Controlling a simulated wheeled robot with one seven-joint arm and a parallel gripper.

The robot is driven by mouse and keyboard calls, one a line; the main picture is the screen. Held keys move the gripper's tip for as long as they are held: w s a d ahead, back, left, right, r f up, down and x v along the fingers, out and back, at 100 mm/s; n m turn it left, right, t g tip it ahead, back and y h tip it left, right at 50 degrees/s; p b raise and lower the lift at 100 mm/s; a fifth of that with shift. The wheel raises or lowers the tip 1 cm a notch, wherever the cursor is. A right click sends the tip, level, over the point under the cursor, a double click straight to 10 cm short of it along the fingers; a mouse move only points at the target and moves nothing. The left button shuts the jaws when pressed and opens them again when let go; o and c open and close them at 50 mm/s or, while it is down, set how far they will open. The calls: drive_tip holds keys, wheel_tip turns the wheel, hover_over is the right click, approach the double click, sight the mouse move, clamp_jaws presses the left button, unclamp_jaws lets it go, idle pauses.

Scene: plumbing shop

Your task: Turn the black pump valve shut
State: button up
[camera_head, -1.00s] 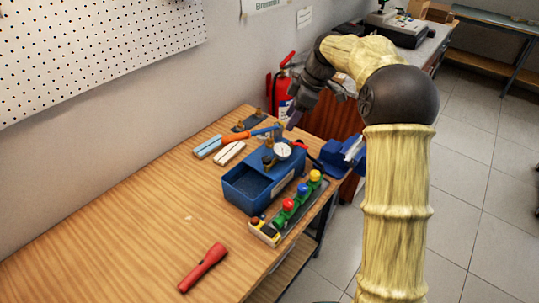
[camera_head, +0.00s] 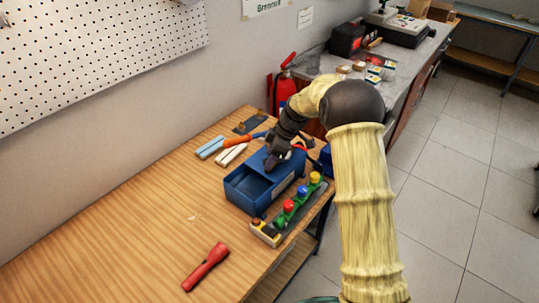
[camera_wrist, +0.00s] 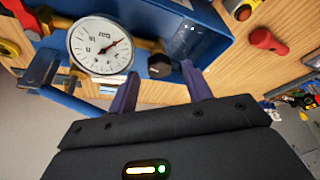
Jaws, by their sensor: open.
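The blue pump (camera_head: 243,194) is an open box on the wooden bench; its near wall and floor show in the head view. In the wrist view the pump (camera_wrist: 180,14) carries a white dial gauge (camera_wrist: 100,45) and a brass pipe. The black valve knob (camera_wrist: 159,66) sits on the brass fitting right of the gauge. My gripper (camera_wrist: 160,71) is open, with one purple finger to either side of the knob and the tips close to it. Contact cannot be told. In the head view my gripper (camera_head: 271,163) hangs over the pump's far end and hides the gauge and knob.
A board with coloured valve knobs (camera_head: 289,206) lies along the pump's right side. A red flashlight (camera_head: 205,267) lies at the front. Pale blue and white bars (camera_head: 232,154) and an orange-handled tool (camera_head: 238,139) lie behind. The bench's left side is clear.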

drive_tip(key=shift+a+f, duration=0.2)
drive_tip(key=shift+f, duration=0.3)
drive_tip(key=shift+c, duration=0.4)
